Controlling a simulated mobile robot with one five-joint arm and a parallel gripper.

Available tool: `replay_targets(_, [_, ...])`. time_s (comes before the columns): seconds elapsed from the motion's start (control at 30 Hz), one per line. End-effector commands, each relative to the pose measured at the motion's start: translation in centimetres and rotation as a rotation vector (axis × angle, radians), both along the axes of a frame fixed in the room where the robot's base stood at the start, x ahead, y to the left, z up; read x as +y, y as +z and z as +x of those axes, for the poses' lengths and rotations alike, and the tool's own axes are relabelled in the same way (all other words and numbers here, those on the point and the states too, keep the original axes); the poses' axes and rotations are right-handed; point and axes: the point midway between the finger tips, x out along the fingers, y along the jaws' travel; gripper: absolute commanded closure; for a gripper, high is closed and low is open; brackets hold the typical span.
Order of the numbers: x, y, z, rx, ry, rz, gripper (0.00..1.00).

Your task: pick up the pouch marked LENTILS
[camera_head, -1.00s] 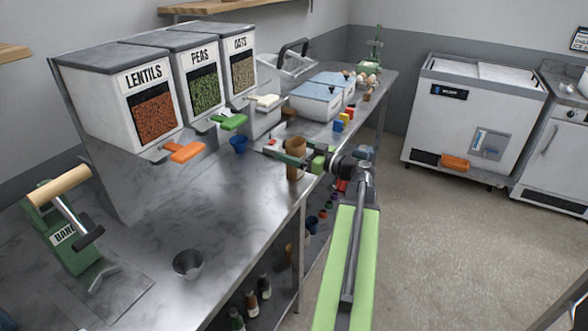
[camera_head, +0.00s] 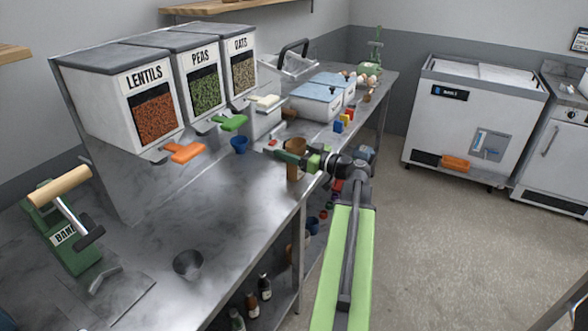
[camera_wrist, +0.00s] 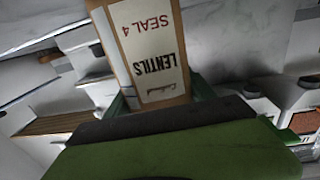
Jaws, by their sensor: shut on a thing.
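The brown kraft pouch (camera_head: 296,172) is at the front edge of the steel counter, in the middle of the head view. In the wrist view the pouch (camera_wrist: 150,45) fills the upper middle, and its white label reads LENTILS and SEAL 4, upside down in the picture. My gripper (camera_head: 292,159) is shut on the pouch, with its green fingers across it. In the wrist view the dark and green gripper body (camera_wrist: 165,145) hides the pouch's near end. I cannot tell whether the pouch touches the counter.
Bins marked LENTILS (camera_head: 144,76), PEAS (camera_head: 200,56) and OATS (camera_head: 240,45) stand at the back left. A blue cup (camera_head: 239,145) is left of the pouch. Open counter lies between.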

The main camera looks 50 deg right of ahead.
Motion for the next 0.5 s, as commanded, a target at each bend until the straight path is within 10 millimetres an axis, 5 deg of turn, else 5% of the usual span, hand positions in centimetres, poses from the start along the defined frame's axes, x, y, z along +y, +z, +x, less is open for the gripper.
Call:
replay_targets(0.27, [0.0,0.5,0.0,0.0,0.0,0.0,0.96])
replay_targets(0.5, [0.0,3.7,0.0,0.0,-0.001,0.0,0.96])
